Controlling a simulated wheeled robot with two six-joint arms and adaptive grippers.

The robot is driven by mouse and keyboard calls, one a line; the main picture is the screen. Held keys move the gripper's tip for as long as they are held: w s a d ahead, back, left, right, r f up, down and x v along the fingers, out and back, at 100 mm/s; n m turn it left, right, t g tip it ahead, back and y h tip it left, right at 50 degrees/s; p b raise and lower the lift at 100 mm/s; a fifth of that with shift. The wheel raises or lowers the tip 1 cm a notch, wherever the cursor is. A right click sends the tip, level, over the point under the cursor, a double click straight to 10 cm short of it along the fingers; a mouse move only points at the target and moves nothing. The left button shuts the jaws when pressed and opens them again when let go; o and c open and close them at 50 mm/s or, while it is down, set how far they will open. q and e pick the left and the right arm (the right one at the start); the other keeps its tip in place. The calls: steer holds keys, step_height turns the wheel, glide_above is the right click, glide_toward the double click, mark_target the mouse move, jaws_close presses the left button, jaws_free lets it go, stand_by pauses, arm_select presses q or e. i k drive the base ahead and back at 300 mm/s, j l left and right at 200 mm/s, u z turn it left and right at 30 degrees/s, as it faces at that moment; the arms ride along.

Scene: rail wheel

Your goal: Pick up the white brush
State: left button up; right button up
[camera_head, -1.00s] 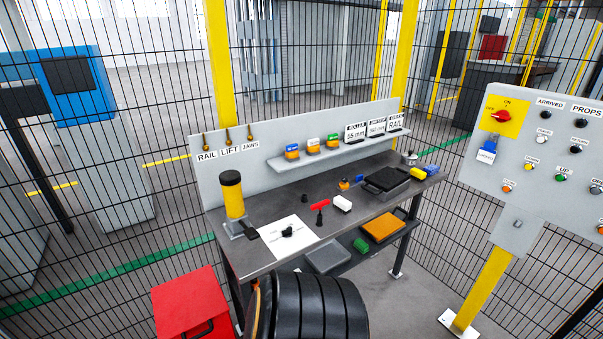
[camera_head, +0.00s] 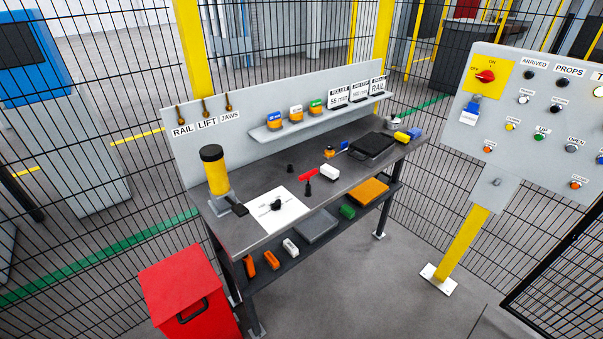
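Two small white items could be the white brush, and bristles are too small to make out on either. One white block (camera_head: 328,171) lies on the grey workbench top (camera_head: 250,231), right of a red-handled item (camera_head: 308,178). Another white piece (camera_head: 290,247) lies on the bench's lower shelf (camera_head: 268,281), right of two orange pieces (camera_head: 271,260). Neither of my grippers is in view, and nothing touches either white item.
A yellow cylinder (camera_head: 216,172) and a white sheet (camera_head: 286,218) are on the bench's left half; a black tray (camera_head: 372,146) is on the right. A red box (camera_head: 183,295) stands at front left. A control panel (camera_head: 535,125) stands on a yellow post at right.

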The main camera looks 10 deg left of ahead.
mark_target(328, 172)
steer(key=z, duration=3.55)
steer(key=u, duration=3.55)
steer(key=i+l+u, duration=0.15)
steer(key=i+l, duration=0.3)
steer(key=i+l+u, duration=0.15)
steer(key=i+l, duration=0.25)
steer(key=l, duration=0.15)
